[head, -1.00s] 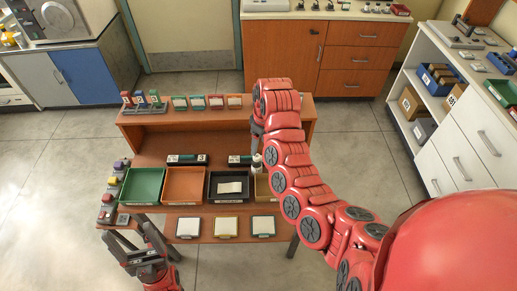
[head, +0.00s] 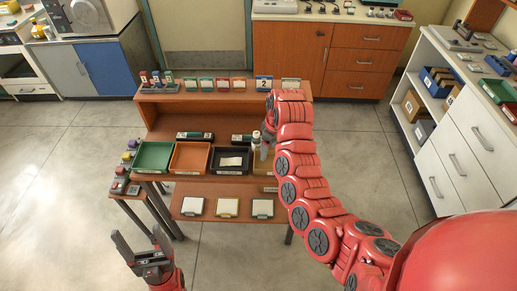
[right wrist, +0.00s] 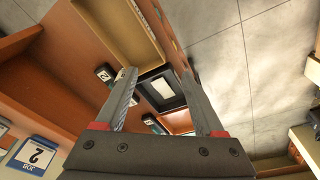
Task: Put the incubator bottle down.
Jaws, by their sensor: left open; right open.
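A small bottle with a white top (head: 256,137) stands near the right end of the desk, beside the black tray, in the head view; it looks upright. My right gripper (head: 265,148) is just to its right, partly hidden by my own arm. In the right wrist view its two fingers (right wrist: 165,95) are spread wide with nothing gripped between them. I cannot clearly make out the bottle in that view. My left gripper (head: 142,246) is open and empty, low at the left, in front of the desk.
The desk (head: 190,147) holds a green tray (head: 153,168), an orange tray (head: 189,169), a black tray (head: 230,171) and a tan tray, partly covered by my arm. White cards line the front; a blue "2" card (head: 263,83) stands on the upper shelf.

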